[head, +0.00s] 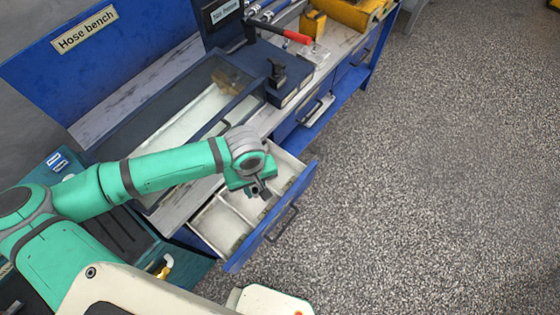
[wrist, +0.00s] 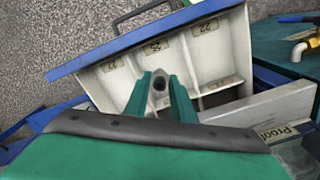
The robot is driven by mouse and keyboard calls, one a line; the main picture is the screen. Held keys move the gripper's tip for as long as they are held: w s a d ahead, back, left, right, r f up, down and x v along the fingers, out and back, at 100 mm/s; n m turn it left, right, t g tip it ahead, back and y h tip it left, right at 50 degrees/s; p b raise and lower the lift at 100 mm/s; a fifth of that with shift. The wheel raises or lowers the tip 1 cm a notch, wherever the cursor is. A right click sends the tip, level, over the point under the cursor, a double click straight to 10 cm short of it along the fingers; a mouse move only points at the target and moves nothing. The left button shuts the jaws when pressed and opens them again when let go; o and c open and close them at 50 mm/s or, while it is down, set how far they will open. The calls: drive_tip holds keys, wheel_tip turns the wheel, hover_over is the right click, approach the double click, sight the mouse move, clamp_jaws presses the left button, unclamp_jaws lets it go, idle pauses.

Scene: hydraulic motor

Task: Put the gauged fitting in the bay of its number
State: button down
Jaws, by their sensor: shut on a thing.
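My gripper (wrist: 160,88) is shut on a small grey fitting (wrist: 158,82) with a dark round hole at its end. In the head view, my gripper (head: 262,190) hangs over the open blue drawer (head: 251,252). The drawer (wrist: 230,98) is pale inside and split by dividers into bays. Three bay labels show in the wrist view: a right one (wrist: 204,27), a middle one (wrist: 155,46) and a left one (wrist: 110,65). Their small digits are hard to read. The fitting appears above the middle bay, with part of that bay hidden behind the fingers.
The hose bench (head: 92,118) runs behind the drawer, with a glass-lidded tray (head: 165,125) on top. A dark press with a red handle (head: 290,35) stands farther along. A brass tap (wrist: 300,48) shows at the right in the wrist view. The speckled floor (head: 430,180) is clear.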

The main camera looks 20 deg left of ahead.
drive_tip(key=w+f, duration=0.3)
drive_tip(key=w, duration=0.1)
drive_tip(key=w+f, duration=0.3)
drive_tip(key=w, duration=0.2)
drive_tip(key=w+d+f, duration=0.1)
drive_tip(key=w+f, duration=0.3)
drive_tip(key=w, duration=0.1)
drive_tip(key=shift+w+f, duration=0.1)
drive_tip(key=shift+w, duration=0.1)
drive_tip(key=shift+f, duration=1.6)
drive_tip(key=shift+w, duration=0.1)
drive_tip(key=shift+f, duration=0.2)
drive_tip(key=c, duration=1.5)
unclamp_jaws()
drive_tip(key=shift+d, duration=0.1)
drive_tip(key=shift+r, duration=0.1)
